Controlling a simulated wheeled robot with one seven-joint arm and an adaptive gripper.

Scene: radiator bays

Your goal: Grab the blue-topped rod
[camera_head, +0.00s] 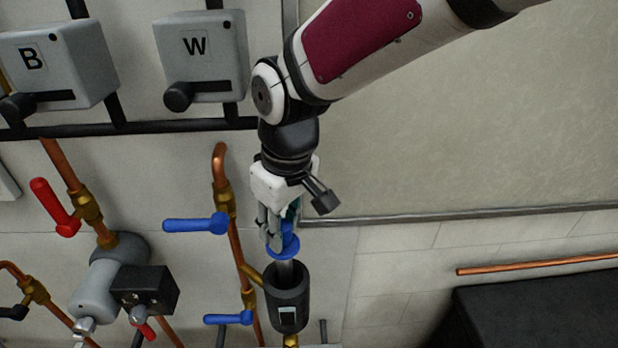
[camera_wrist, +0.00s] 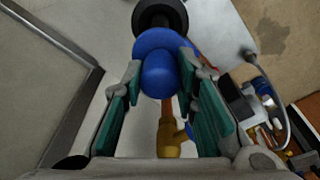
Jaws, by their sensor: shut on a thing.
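The blue-topped rod has a blue knob with a wide blue collar (camera_head: 284,248) and a grey shaft below it. It stands nearly upright, with its lower end hidden inside a dark cylindrical holder (camera_head: 288,297). My gripper (camera_head: 278,232) comes down from above and is shut on the blue top, just over the collar. In the wrist view the round blue top (camera_wrist: 158,75) sits between the teal-padded fingers of my gripper (camera_wrist: 163,85), with the dark holder (camera_wrist: 160,15) beyond it.
Blue-handled valves (camera_head: 195,225) on copper pipes stand close left of the holder. Further left are a red-handled valve (camera_head: 55,207) and grey boxes marked B (camera_head: 60,60) and W (camera_head: 205,50). A copper rod (camera_head: 535,264) lies at right above a black surface (camera_head: 530,315).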

